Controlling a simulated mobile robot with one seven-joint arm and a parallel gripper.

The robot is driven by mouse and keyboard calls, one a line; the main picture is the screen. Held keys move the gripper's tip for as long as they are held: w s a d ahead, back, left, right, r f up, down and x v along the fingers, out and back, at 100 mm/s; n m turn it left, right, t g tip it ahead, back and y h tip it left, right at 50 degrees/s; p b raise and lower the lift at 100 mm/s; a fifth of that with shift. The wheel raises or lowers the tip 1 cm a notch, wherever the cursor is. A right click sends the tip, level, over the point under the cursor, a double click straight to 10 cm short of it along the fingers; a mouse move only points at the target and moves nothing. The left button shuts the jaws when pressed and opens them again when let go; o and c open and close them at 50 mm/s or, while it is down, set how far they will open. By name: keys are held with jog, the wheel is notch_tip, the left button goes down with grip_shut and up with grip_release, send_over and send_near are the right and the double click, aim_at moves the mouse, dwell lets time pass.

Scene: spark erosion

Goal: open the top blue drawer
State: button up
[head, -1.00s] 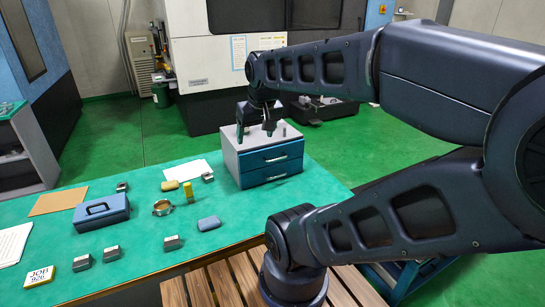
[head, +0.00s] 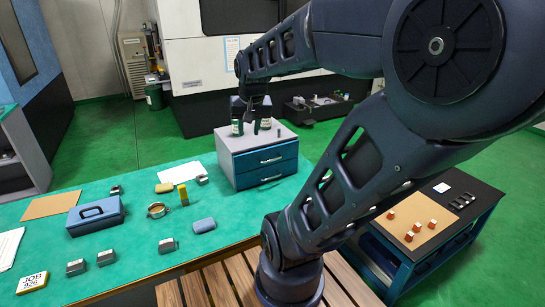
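The small drawer unit (head: 226,158) has a grey body and two blue drawers, and stands at the back right of the green table. Its top blue drawer (head: 265,159) has a pale bar handle and looks shut. The lower blue drawer (head: 265,178) also looks shut. My gripper (head: 251,131) points down over the unit's top, behind the drawer fronts. Its two fingers are apart with nothing seen between them. I cannot tell whether the fingertips touch the top.
A side cart (head: 460,215) with small orange-white parts stands at right. Table space before the drawers is clear.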

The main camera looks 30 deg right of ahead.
jog(key=w+d+f+m+g, duration=0.1)
jog(key=w+d+f+m, duration=0.5)
jog(key=w+d+m, duration=0.45)
jog(key=m+g, duration=0.1)
jog(key=m, duration=0.3)
send_near(273, 155)
jog(key=s+a+r, duration=0.2)
jog(key=s+r, duration=0.2)
jog(key=shift+w+d+f, duration=0.1)
jog(key=shift+w+f, duration=0.2)
jog(key=shift+f, duration=1.55)
jog(key=shift+w+d+f, duration=0.1)
jog(key=shift+w+f, duration=0.25)
jog(key=shift+f, duration=1.45)
jog(key=shift+w+f, duration=0.3)
jog(key=shift+f, duration=1.55)
grip_shut()
jog(key=shift+s, duration=0.1)
